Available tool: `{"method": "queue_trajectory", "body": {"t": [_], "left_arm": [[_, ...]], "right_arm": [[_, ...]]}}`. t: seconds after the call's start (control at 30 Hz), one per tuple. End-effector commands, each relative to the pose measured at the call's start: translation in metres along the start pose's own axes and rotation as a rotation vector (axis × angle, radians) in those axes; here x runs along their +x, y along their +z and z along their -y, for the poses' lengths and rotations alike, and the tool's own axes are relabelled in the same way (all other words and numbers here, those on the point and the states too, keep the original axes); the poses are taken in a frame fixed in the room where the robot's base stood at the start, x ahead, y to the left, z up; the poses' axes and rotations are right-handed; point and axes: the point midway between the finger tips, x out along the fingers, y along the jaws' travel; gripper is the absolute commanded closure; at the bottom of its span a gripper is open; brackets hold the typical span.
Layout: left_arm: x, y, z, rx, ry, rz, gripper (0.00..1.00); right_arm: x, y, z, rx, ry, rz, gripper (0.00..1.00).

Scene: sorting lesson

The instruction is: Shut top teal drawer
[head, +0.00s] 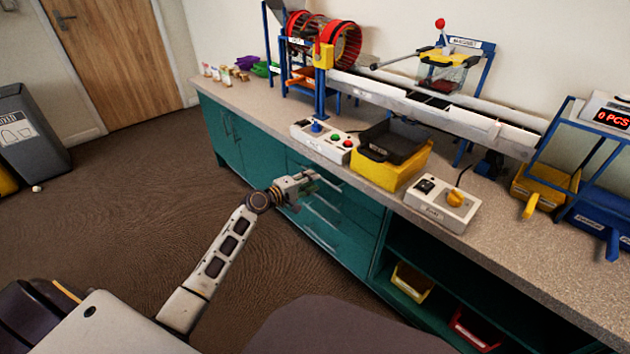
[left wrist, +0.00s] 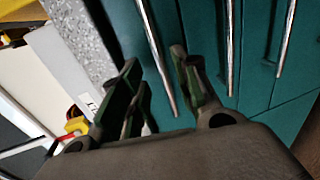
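The top teal drawer (head: 355,194) is in the cabinet under the counter, with a long metal bar handle. In the left wrist view its front (left wrist: 120,15) lies beside the speckled counter edge, and its handle (left wrist: 153,50) runs down between my fingers. I see no clear gap at the drawer; whether it stands slightly out I cannot tell. My left gripper (head: 308,183) is in front of this drawer, hiding part of it. In the left wrist view the left gripper's fingers (left wrist: 160,82) are apart, on either side of the handle's end; contact is unclear. My right gripper is not in view.
Lower drawers (head: 325,222) with bar handles sit below. The counter (head: 510,235) overhangs them and carries a button box (head: 322,142), a yellow bin (head: 388,172) and a dial box (head: 441,204). Open shelves with bins are at right.

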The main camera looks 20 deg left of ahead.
Motion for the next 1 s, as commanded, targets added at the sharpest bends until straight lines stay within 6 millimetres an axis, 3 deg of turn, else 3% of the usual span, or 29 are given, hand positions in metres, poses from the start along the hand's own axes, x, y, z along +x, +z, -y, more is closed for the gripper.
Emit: {"method": "queue_trajectory", "body": {"t": [0.6,1.0], "left_arm": [[-0.054,0.000,0.000,0.000,-0.001,0.000,0.69],[-0.062,0.000,0.000,0.001,0.000,0.000,0.69]], "right_arm": [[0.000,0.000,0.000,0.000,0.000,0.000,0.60],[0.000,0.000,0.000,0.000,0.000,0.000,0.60]]}}
